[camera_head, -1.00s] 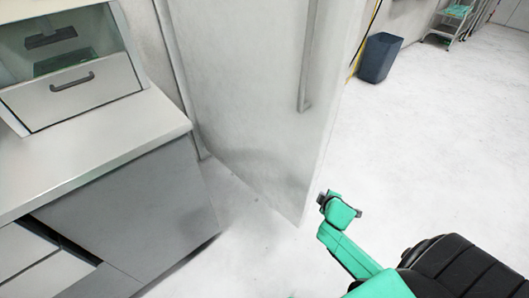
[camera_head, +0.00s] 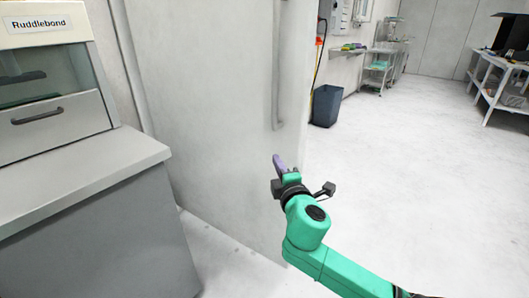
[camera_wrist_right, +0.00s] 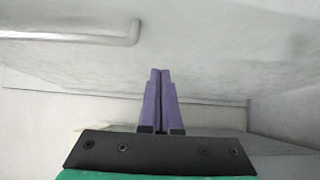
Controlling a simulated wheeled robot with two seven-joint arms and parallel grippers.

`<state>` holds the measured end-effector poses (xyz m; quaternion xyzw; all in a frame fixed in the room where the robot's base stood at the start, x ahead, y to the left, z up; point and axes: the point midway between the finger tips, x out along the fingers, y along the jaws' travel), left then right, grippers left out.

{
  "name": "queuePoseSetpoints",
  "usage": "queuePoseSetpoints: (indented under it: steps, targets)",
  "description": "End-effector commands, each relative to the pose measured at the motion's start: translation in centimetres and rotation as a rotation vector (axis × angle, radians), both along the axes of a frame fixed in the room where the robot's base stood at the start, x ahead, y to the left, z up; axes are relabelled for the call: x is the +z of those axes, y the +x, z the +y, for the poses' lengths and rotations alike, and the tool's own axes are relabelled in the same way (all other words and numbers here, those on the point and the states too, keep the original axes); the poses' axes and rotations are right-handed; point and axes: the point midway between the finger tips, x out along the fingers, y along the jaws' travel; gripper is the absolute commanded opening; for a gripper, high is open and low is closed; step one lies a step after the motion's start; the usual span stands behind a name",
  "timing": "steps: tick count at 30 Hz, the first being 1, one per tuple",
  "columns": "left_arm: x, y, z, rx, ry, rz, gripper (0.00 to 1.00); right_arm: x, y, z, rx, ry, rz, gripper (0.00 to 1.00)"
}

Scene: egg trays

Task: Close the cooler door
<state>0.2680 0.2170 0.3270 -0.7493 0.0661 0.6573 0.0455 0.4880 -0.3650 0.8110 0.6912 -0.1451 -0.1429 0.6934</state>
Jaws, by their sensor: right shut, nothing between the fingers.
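The cooler door (camera_head: 200,110) is a tall pale grey-white panel in the middle of the head view, standing out past the cabinet. A long vertical handle (camera_head: 277,70) is on its face near the right edge. My right gripper (camera_head: 278,162) has purple fingers, shut and empty, in front of the door just below the handle's lower end. In the right wrist view the shut fingertips (camera_wrist_right: 160,72) point toward the door's face (camera_wrist_right: 220,60), with the handle (camera_wrist_right: 134,36) at upper left. I cannot tell whether they touch. My left gripper is out of view.
A grey cabinet (camera_head: 85,245) with a glass-fronted unit (camera_head: 50,80) labelled "Ruddlebond" stands at left, close to the door. A dark bin (camera_head: 326,106) and shelving (camera_head: 378,72) stand farther back.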

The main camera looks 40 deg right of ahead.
Motion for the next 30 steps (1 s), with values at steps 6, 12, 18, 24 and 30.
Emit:
queuePoseSetpoints:
  steps: [6, 12, 18, 24, 30]
  targets:
    - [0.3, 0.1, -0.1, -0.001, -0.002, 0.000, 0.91, 0.2, 4.1, -1.9, -0.003, -0.001, -0.003, 0.00]
    - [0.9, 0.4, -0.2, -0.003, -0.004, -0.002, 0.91, 0.2, 8.1, -3.7, -0.004, 0.000, -0.002, 0.00]
    - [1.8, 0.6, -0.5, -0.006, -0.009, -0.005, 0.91, 0.0, 9.3, -6.7, -0.003, 0.001, 0.002, 0.00]
    - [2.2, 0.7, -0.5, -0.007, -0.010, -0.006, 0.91, 0.0, 9.6, -7.4, -0.002, 0.002, 0.001, 0.00]
    - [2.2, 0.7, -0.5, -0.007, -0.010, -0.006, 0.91, 0.0, 9.5, -7.3, -0.002, 0.003, 0.002, 0.00]
